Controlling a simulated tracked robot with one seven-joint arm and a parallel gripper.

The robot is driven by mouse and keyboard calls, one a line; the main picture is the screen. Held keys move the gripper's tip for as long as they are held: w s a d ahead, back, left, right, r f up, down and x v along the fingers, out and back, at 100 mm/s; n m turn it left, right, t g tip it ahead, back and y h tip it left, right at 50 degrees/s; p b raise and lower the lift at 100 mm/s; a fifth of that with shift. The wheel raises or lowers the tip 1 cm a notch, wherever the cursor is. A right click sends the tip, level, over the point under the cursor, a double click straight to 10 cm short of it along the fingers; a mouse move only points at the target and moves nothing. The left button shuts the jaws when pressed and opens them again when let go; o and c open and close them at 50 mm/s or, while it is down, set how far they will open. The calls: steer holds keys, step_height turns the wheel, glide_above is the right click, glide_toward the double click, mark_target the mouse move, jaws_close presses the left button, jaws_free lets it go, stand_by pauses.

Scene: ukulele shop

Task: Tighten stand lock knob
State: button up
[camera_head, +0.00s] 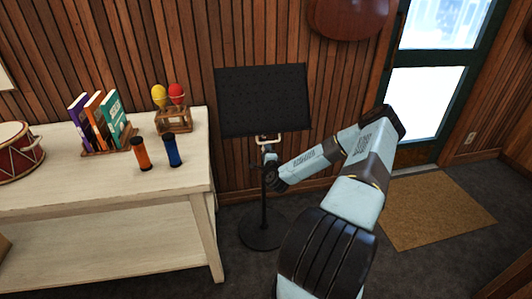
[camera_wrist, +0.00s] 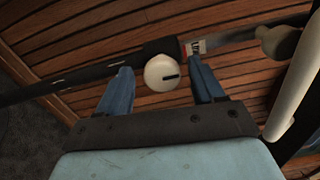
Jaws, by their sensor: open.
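The black stand has a broad flat panel (camera_head: 263,98) on top, a thin pole and a round base (camera_head: 262,230) on the floor. In the wrist view its dark pole (camera_wrist: 75,78) crosses the picture at a slant, with a thicker collar. The round cream lock knob (camera_wrist: 160,74) with a dark slot mark sits at this collar. My gripper (camera_wrist: 162,70) is open, its blue fingers on either side of the knob, with visible gaps to both. In the head view my gripper (camera_head: 268,156) is at the pole just below the panel; the knob cannot be made out there.
A small red and white label (camera_wrist: 195,47) is on the pole by the right finger. A cream bracket (camera_wrist: 297,80) shows at the right. A wooden table (camera_head: 100,185) with books (camera_head: 99,122) and maracas (camera_head: 168,95) stands left of the stand. A brown mat (camera_head: 430,210) lies right.

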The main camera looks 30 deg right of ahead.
steer(key=v, duration=1.3)
steer(key=shift+s, duration=0.15)
steer(key=w+a+r+n+g+y, duration=0.45)
steer(key=a+r+n+y, duration=0.35)
steer(key=n, duration=0.6)
steer(key=s+a+r+n+g+h, duration=0.15)
steer(key=s+r, duration=0.25)
steer(key=r, duration=0.5)
steer(key=s+a+r+n+g+h, duration=0.1)
steer(key=s+r+n+g, duration=0.15)
steer(key=r, duration=0.55)
steer(key=s+a+r+n+g+h, duration=0.2)
steer(key=s+r, duration=0.2)
steer(key=r, duration=0.5)
steer(key=s+a+r, duration=0.2)
steer(key=s+r, duration=0.2)
steer(key=s, duration=0.4)
steer(key=s+a+r+n+g+y, duration=0.1)
steer(key=s+a+r, duration=0.2)
steer(key=s+r, duration=0.2)
steer(key=s+a+r+n, duration=0.1)
steer(key=s+r, duration=0.3)
steer(key=s, duration=0.7)
steer(key=shift+s+a+r, duration=0.25)
steer(key=shift+a+r, duration=0.15)
steer(key=shift+a, duration=0.35)
